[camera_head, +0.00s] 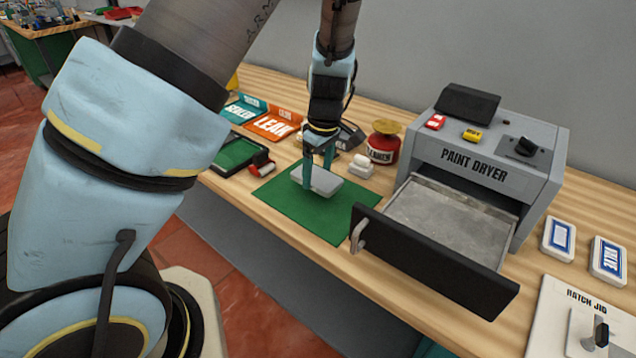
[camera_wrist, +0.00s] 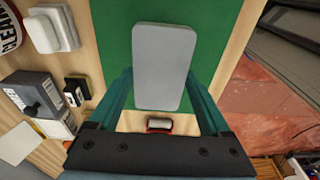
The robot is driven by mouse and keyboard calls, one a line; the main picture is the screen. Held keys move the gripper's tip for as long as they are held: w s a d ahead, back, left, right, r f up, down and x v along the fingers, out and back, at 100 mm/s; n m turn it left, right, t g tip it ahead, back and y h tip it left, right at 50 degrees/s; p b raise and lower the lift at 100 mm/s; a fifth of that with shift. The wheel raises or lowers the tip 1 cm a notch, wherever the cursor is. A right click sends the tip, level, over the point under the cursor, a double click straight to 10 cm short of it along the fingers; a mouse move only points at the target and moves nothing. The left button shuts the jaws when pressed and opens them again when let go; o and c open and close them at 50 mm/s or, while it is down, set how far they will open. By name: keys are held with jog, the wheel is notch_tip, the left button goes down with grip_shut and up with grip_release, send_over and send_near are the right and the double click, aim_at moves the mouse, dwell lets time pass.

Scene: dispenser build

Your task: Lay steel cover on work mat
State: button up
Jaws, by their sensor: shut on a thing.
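The steel cover (camera_head: 323,181) is a flat grey plate with rounded corners, over the green work mat (camera_head: 300,215). It also shows in the wrist view (camera_wrist: 160,66), with the green mat (camera_wrist: 115,35) behind it. My gripper (camera_head: 318,178) points down over the mat and is shut on the cover. In the wrist view its teal fingers (camera_wrist: 161,88) stand on both long sides of the cover. I cannot tell whether the cover touches the mat or hangs slightly above it.
The paint dryer (camera_head: 490,150) stands to the right with its drawer (camera_head: 445,225) pulled out near the mat. A red cleaner tin (camera_head: 383,152) and white blocks (camera_head: 361,167) stand behind the mat. Orange and teal trays (camera_head: 275,125) lie back left. White-and-blue pieces (camera_head: 558,238) lie right.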

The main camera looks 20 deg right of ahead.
aim_at(319, 177)
jog(key=shift+f+p, duration=0.3)
jog(key=shift+f, duration=1.8)
jog(key=o, duration=1.4)
jog(key=shift+f, duration=0.1)
jog(key=shift+o, duration=0.2)
jog(key=r, duration=0.4)
jog(key=s+r+b, duration=0.1)
jog(key=r, duration=0.7)
jog(key=shift+s+d+r+b, duration=0.1)
jog(key=shift+s+d+b, duration=0.05)
jog(key=shift+d+b, duration=0.2)
jog(key=s+a+r+m, duration=0.1)
jog(key=a+m, duration=0.2)
jog(key=a, duration=1.2)
jog(key=s+a+r+m, duration=0.1)
jog(key=a+m, duration=0.3)
jog(key=a, duration=1.2)
jog(key=shift+s+r+h, duration=0.4)
jog(key=shift+r, duration=0.4)
